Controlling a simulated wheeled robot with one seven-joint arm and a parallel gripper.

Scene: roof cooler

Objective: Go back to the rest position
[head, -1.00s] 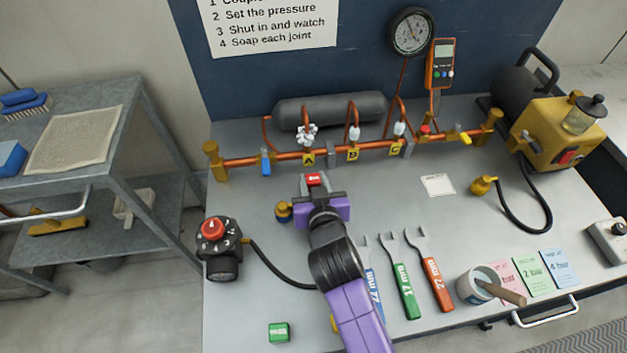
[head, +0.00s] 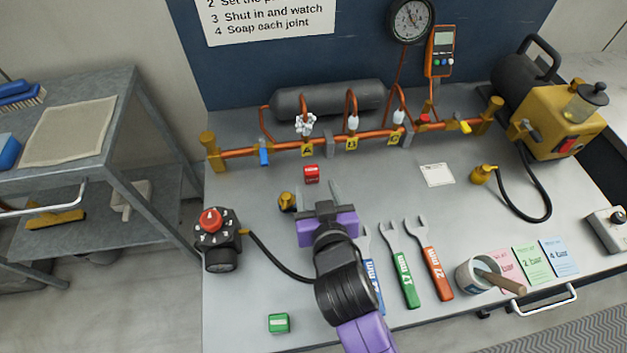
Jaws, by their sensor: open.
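My gripper (head: 324,193) is over the middle of the grey bench (head: 400,205) in the head view. Its two thin fingers are apart, with nothing between them. A small red block (head: 311,174) sits on the bench just beyond the fingertips, clear of them. My purple and black arm reaches in from the bottom and hides part of the blue-handled wrench (head: 371,270) and part of a black hose.
Copper pipework (head: 345,146) with joints A, B and C runs along the back. A black regulator with a red knob (head: 211,218) and a green block (head: 278,323) are at left. Green (head: 401,265) and red (head: 430,260) wrenches, a pot (head: 478,276) and cards are at right.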

